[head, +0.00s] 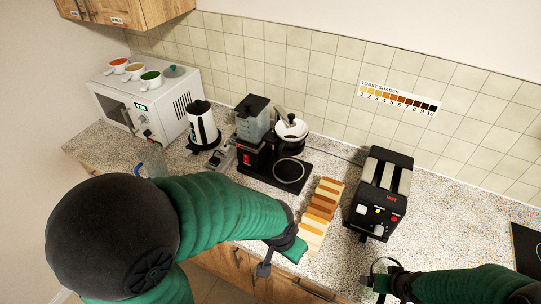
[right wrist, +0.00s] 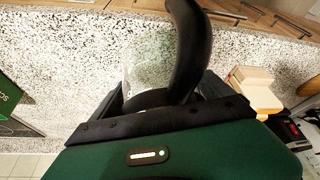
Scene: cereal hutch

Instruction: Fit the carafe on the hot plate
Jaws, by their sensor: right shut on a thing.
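The glass carafe (right wrist: 150,62) is between the two fingers of my right gripper (right wrist: 165,98) in the right wrist view, with its curved black handle (right wrist: 188,40) rising at the fingers. In the head view my right gripper (head: 381,279) is shut on it at the front edge of the counter, and the carafe (head: 383,265) is partly hidden. The black coffee maker (head: 254,138) stands at the back. Its round hot plate (head: 289,170) is bare, well left of and behind the carafe. My left gripper (head: 279,260) hangs at the counter's front edge; its finger gap is unclear.
A row of toast slices (head: 321,213) and a black toaster (head: 381,190) stand between the hot plate and my right gripper. A white-lidded vessel (head: 291,128) is beside the coffee maker's tower. A kettle (head: 203,125) and a microwave (head: 150,108) are farther left.

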